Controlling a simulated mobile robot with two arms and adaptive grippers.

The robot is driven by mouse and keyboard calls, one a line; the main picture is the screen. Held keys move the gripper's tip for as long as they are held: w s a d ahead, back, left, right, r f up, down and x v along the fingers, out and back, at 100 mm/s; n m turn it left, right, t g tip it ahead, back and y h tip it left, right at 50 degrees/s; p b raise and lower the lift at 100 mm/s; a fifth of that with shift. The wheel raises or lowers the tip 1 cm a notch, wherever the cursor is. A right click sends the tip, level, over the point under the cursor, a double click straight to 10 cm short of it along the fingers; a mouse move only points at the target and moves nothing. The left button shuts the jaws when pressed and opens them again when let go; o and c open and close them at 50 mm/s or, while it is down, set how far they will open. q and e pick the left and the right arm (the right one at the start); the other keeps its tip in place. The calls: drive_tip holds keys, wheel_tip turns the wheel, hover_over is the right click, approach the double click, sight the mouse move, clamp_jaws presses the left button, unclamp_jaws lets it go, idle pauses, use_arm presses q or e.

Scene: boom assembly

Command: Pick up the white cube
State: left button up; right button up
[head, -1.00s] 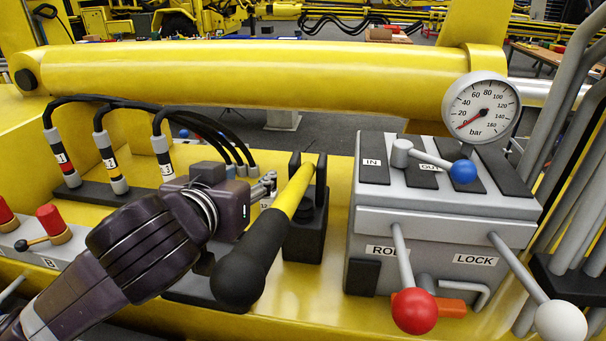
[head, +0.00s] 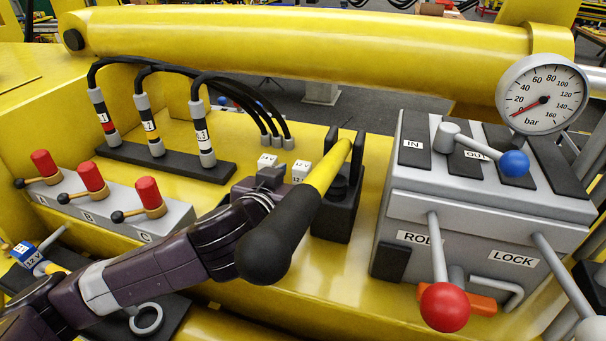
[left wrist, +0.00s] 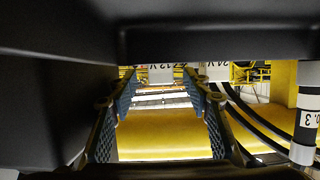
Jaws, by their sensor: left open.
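Two small white cubes stand close together on the yellow deck in the head view: a left one (head: 267,160) and a right one (head: 300,169) labelled 12 V. The left wrist view shows the 12 V cube (left wrist: 161,73) between the far ends of the fingers, and the 24 V cube (left wrist: 216,71) beside it, outside the right finger. My left gripper (head: 271,179) is just in front of the cubes, partly hidden by the black handle grip. Its fingers (left wrist: 166,98) are open with nothing gripped. Contact with the cubes cannot be told. My right gripper is out of view.
A yellow lever with a black grip (head: 278,235) rises right beside my left gripper. Hose connectors (head: 150,125) stand behind left, and red-topped switches (head: 93,180) at left. A grey control box (head: 480,215) with levers and a gauge (head: 541,95) is at right.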

sight(299, 172)
use_arm(q)
drive_tip(key=x, duration=0.3)
drive_tip(key=shift+w, duration=0.2)
drive_tip(key=shift+w+d+f, duration=0.1)
drive_tip(key=shift+w+f, duration=0.05)
drive_tip(key=shift+w, duration=0.15)
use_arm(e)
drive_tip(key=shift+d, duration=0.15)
use_arm(q)
drive_tip(key=shift+s, duration=0.1)
drive_tip(key=c, duration=0.8)
clamp_jaws()
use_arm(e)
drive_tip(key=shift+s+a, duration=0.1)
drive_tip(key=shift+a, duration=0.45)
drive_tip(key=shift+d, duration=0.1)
